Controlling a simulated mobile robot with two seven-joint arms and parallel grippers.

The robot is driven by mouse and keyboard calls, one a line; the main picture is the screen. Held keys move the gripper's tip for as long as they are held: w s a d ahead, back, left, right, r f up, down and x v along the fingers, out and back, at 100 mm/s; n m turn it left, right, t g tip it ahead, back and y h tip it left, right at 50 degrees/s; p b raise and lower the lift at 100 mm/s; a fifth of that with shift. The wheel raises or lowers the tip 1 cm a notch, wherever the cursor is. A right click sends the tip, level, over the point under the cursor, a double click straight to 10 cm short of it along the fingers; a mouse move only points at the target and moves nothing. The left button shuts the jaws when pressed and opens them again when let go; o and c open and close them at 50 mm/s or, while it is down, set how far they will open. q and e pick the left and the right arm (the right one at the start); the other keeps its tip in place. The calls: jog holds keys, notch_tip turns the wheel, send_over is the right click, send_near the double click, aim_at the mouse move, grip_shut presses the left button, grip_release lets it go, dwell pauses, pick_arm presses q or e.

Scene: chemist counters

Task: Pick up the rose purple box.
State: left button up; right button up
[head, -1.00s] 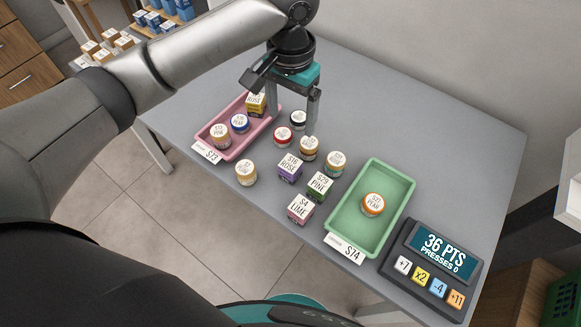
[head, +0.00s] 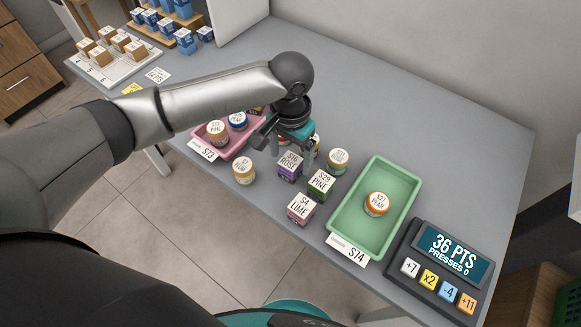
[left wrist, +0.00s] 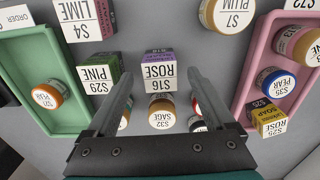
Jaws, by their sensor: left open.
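The rose purple box (head: 289,167), with a white top marked S16 ROSE, stands upright on the grey counter. In the left wrist view the box (left wrist: 158,76) is ahead, between the lines of the two fingers. My left gripper (head: 293,157) is open just behind and above the box in the head view. Its fingers (left wrist: 160,82) show in the left wrist view with nothing held; whether they touch the box cannot be told. My right gripper is in neither view.
A green pine box (head: 320,184) stands close to the right, with a pink lime box (head: 301,208) in front. A yellow-banded jar (head: 243,171) is to the left. A pink tray (head: 233,152) and a green tray (head: 345,226) flank the group. A button console (head: 438,266) is at right.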

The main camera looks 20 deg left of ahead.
pick_arm(q)
notch_tip(320, 180, down, 2)
jog(key=shift+f, duration=0.1)
grip_shut()
dwell(0.7)
